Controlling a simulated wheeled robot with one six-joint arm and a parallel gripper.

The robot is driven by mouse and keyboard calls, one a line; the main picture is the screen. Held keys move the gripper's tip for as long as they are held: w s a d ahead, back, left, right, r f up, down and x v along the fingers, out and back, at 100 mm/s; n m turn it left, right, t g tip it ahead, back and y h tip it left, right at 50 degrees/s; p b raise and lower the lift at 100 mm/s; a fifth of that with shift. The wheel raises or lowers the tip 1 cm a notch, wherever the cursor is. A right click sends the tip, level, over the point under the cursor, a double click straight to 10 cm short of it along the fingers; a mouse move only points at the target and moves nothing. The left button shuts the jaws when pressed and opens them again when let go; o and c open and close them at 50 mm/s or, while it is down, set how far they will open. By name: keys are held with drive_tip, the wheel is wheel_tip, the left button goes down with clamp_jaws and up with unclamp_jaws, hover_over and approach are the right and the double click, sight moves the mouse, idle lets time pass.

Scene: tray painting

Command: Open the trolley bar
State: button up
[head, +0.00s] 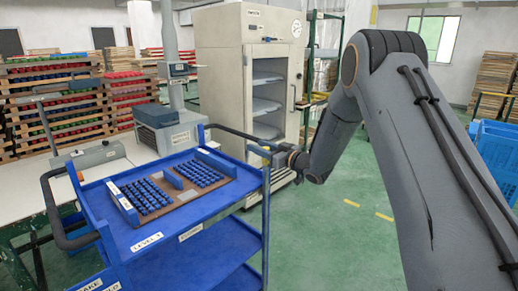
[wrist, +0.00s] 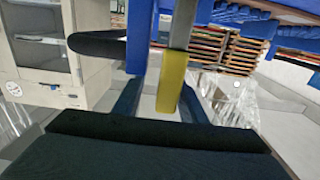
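The blue trolley (head: 155,238) stands in front of me in the head view. A black bar (head: 235,133) runs along its far side towards its right corner. The black bar also shows at left in the wrist view (wrist: 95,43). My gripper (head: 281,155) is at the trolley's right corner post. In the wrist view my gripper (wrist: 160,98) has its two dark fingers apart. A grey upright bar with a yellow sleeve (wrist: 172,80) shows between them, with a gap on its left; I cannot tell if the right finger touches it. The gripper's contact is hidden in the head view.
A brown board (head: 165,212) with rows of blue pieces lies on the trolley's top. A second black handle (head: 55,215) is at its left end. A cream cabinet (head: 222,60) stands behind. Green floor (head: 345,235) is free to the right.

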drive_tip(key=shift+a, duration=0.1)
drive_tip(key=b+v, duration=0.1)
drive_tip(key=v, duration=0.6)
drive_tip(key=shift+s+d, duration=0.3)
drive_tip(key=shift+s, duration=0.1)
